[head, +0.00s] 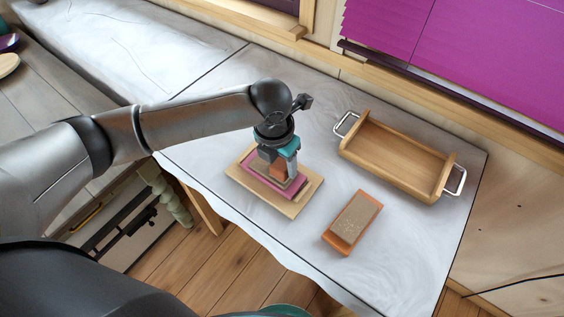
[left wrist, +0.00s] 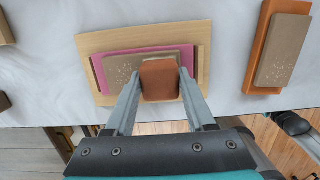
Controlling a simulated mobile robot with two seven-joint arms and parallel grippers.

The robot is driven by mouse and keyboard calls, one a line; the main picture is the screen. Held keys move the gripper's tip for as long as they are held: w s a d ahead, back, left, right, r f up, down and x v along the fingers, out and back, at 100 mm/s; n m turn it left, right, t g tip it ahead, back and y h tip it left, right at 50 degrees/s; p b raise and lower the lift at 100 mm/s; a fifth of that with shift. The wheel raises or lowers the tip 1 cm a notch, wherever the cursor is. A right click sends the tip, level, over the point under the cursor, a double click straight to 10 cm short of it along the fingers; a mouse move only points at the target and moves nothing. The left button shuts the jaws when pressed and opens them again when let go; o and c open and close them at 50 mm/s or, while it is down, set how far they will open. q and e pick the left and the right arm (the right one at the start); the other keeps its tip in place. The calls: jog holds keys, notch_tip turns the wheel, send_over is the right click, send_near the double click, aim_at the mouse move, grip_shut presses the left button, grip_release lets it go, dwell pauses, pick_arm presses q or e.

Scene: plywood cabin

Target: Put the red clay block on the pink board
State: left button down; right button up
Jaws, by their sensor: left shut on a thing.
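My left gripper (head: 279,170) is shut on the red clay block (left wrist: 160,80), which sits between the two fingertips in the left wrist view. The block is over the pink board (head: 256,185), also seen in the left wrist view (left wrist: 97,76). A speckled brown slab (left wrist: 122,70) lies on the pink board, partly behind the red block. Whether the red block touches what is below it cannot be told. The pink board lies on a larger pale wooden board (head: 298,206).
An orange board (head: 337,243) with a speckled brown slab (head: 356,212) on it lies to the right on the grey-white table. A wooden tray (head: 398,160) with metal handles stands behind it. The table's front edge is close to the pale wooden board.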

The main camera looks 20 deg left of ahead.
aim_at(277, 174)
pick_arm(q)
jog(key=shift+f, duration=0.15)
jog(key=shift+c, duration=1.2)
grip_release()
notch_tip(277, 174, up, 12)
jog(key=s+p, duration=0.1)
jog(key=shift+s+a, duration=0.3)
jog(key=shift+s, duration=0.05)
